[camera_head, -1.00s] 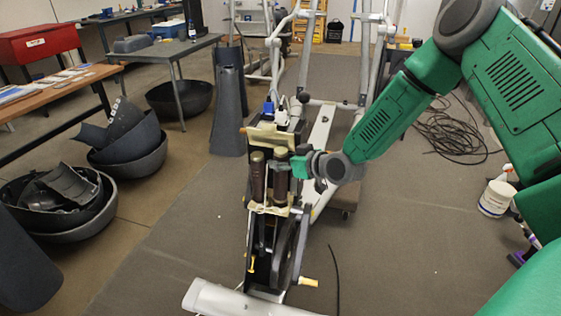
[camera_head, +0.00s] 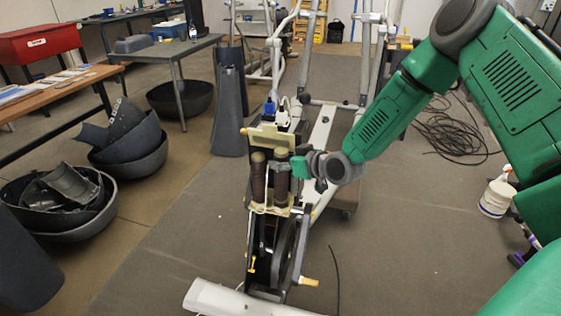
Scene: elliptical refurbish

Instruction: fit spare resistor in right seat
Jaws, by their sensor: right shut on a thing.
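Two dark brown cylinders, the resistors, stand upright side by side on the elliptical machine's front. The left resistor (camera_head: 258,178) stands apart from my gripper. The right resistor (camera_head: 281,185) is in the right seat area, and my right gripper (camera_head: 283,168) is shut on its upper part, coming in from the right. A pale bracket (camera_head: 268,210) surrounds their lower ends, and a tan plate (camera_head: 270,137) stands behind their tops. Whether the right resistor is fully down in its seat is too small to tell. My left gripper is not in view.
The machine's dark flywheel (camera_head: 285,255) and a yellow-handled crank (camera_head: 309,282) are below the resistors. Dark shell parts (camera_head: 65,190) lie in bowls on the left. Floor right of the machine is mostly clear.

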